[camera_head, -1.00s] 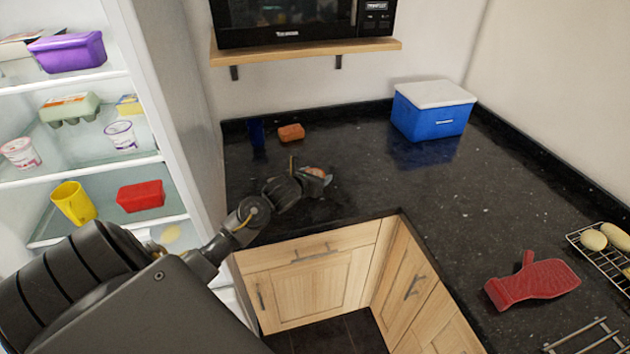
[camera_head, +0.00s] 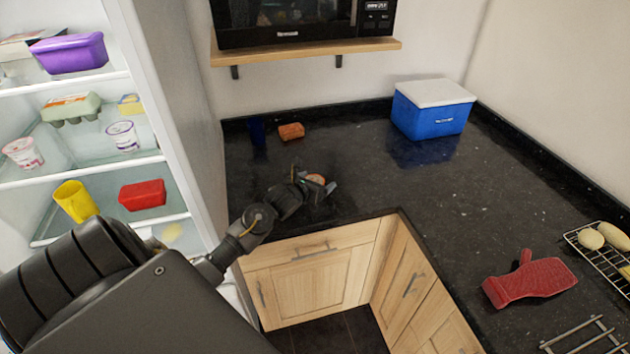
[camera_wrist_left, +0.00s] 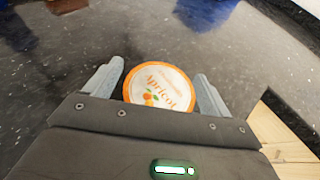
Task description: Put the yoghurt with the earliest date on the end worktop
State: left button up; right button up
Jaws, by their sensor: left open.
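A yoghurt pot with an orange-rimmed white lid reading "Apricot" (camera_wrist_left: 158,87) is at the worktop (camera_head: 350,160) along the back wall; a bit of its lid shows in the head view (camera_head: 316,179). My left gripper (camera_head: 321,185) is open, with its fingers (camera_wrist_left: 160,90) on either side of the pot. The pot's sides and base are mostly hidden. Two more yoghurt pots, one with pink marks (camera_head: 22,154) and one with purple marks (camera_head: 122,136), stand on the fridge's middle shelf. No date is legible. My right gripper is out of view.
A blue box with a white lid (camera_head: 432,112), an orange sponge (camera_head: 291,131) and a dark blue cup (camera_head: 257,133) stand at the back. The open fridge (camera_head: 185,120) is close on the left.

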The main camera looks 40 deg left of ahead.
pick_arm(q)
jog(key=shift+r, duration=0.2)
jog(key=shift+s, duration=0.2)
jog(key=b+v, duration=0.2)
jog(key=v, duration=0.9)
jog(key=shift+s+r, duration=0.2)
jog(key=shift+s, duration=0.05)
